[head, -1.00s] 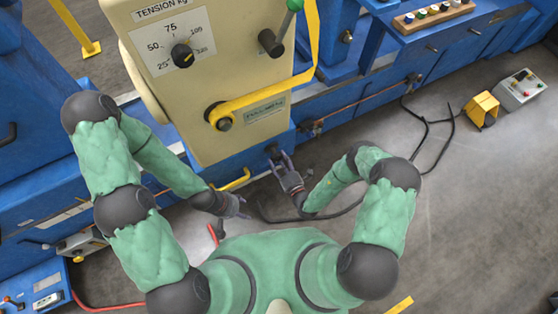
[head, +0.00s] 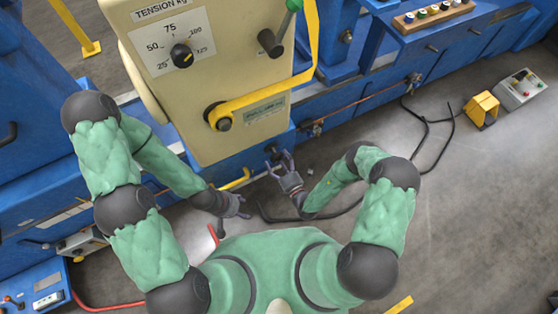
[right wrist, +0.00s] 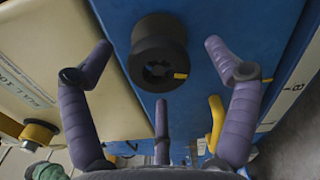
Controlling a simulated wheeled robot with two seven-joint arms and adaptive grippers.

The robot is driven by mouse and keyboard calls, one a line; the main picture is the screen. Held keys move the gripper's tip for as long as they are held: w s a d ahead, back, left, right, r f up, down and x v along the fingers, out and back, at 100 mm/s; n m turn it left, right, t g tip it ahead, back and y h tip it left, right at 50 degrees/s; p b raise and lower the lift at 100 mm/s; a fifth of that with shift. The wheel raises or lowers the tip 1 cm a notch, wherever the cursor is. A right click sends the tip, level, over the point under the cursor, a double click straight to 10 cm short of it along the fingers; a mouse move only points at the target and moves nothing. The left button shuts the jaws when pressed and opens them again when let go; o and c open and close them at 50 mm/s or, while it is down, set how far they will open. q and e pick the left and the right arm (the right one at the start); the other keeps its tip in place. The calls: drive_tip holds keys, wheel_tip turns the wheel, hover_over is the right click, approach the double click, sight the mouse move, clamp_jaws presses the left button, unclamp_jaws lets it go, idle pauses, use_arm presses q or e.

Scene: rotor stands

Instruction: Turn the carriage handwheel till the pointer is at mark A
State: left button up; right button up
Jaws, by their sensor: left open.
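A dark round knob or wheel (head: 272,151) sits low on the blue base below the cream tension housing. In the right wrist view this black wheel (right wrist: 158,55) has a hollow hub and a small yellow mark. I cannot tell if it is the carriage handwheel. My right gripper (head: 279,160) is open just in front of it. In the right wrist view its purple fingers (right wrist: 160,48) stand apart on both sides of the wheel, apparently not touching it. My left gripper (head: 243,206) is open and empty, lower left. I cannot make out a pointer or mark A.
A yellow curved bar (head: 236,181) lies close to my left gripper. A black cable (head: 428,130) and a yellow pedal (head: 481,108) are on the floor at right.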

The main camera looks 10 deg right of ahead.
sight(278, 159)
drive_tip(key=shift+v, duration=1.75)
drive_tip(key=m, duration=0.7)
drive_tip(key=shift+m+b, duration=0.3)
drive_tip(key=shift+m, duration=0.1)
drive_tip(key=m, duration=0.8)
